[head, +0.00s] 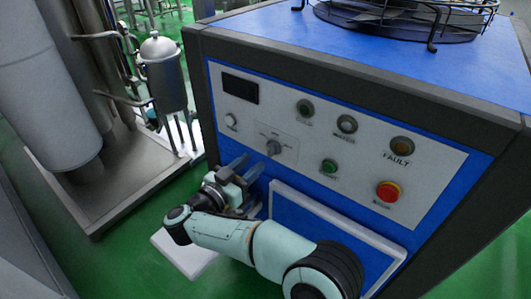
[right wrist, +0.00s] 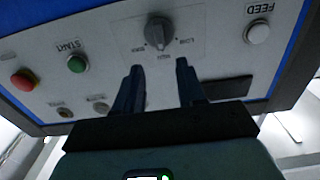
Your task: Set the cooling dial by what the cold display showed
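The cooling dial (head: 273,148) is a dark grey knob on the white front panel of a blue machine. In the right wrist view, upside down, the dial (right wrist: 158,32) sits on a plate with a LOW mark and two less readable marks. The display (head: 240,88) above it looks dark, with no readable figures; part of it shows in the right wrist view (right wrist: 232,88). My right gripper (head: 248,168) is open and empty, just below and left of the dial. Its two fingers (right wrist: 158,75) point toward the dial without touching it. My left gripper is out of view.
The panel also carries a white FEED button (right wrist: 257,33), a green START button (head: 328,166), a red stop button (head: 389,191) and a FAULT lamp (head: 402,146). A steel vessel (head: 163,75) and tanks stand at the left. A fan guard tops the machine.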

